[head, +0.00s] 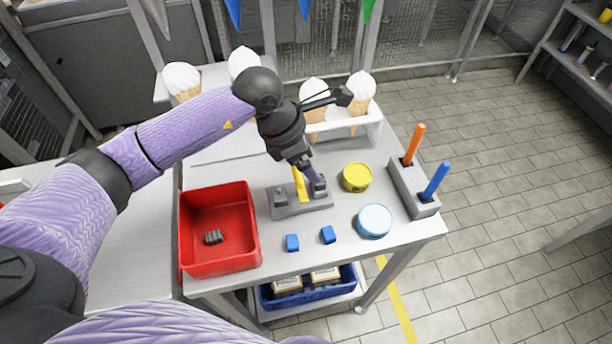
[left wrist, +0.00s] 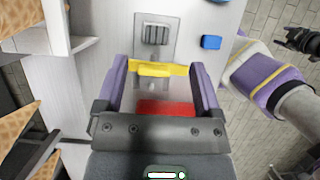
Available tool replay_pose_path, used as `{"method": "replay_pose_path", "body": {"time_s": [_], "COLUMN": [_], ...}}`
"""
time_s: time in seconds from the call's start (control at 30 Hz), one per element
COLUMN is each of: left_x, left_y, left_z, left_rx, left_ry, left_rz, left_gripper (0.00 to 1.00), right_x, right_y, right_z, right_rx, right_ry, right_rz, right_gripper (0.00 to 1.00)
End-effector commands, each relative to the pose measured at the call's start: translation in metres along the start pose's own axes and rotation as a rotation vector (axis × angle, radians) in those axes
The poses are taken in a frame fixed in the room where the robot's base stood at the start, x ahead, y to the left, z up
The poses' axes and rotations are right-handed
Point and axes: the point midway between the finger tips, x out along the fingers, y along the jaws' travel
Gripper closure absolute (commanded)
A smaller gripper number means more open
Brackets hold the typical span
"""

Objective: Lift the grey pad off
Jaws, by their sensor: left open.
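A grey base plate (head: 302,208) lies on the table with a grey block (head: 281,197) at its left and another grey block (head: 320,187) at its right. In the left wrist view, one ribbed grey pad (left wrist: 156,33) sits on the plate beyond the fingertips. A yellow bar (head: 300,183) stands between the blocks; in the left wrist view it spans the gap between my fingers. My left gripper (head: 307,177) points down over the plate, open; contact cannot be told. A dark gripper-like part, possibly my right gripper (left wrist: 300,40), shows at the wrist view's edge, its jaws unclear.
A red bin (head: 217,192) at left holds a grey ribbed piece (head: 213,237). A peg holder (head: 413,190) is at right; cones (head: 314,92) stand behind.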

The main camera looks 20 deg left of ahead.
Motion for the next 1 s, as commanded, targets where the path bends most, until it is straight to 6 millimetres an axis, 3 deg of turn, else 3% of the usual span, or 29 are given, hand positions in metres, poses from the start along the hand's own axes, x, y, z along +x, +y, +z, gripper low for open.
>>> {"method": "replay_pose_path", "body": {"time_s": [0.33,0.63,1.0], "left_x": [0.064,0.071,0.07], "left_y": [0.003,0.004,0.004], "left_z": [-0.008,-0.008,-0.008], "left_rx": [-0.002,-0.001,-0.001], "left_ry": [0.002,0.002,0.002], "left_rz": [-0.002,0.001,0.001], "left_gripper": [0.15,0.17,0.95], "right_x": [0.014,0.014,0.014], "right_y": [-0.002,0.0,0.001], "right_z": [0.004,0.003,0.003], "right_rx": [0.001,-0.003,-0.004], "right_ry": [-0.007,-0.005,-0.004], "right_rz": [-0.003,0.0,0.001], "right_gripper": [0.35,0.35,0.35]}}
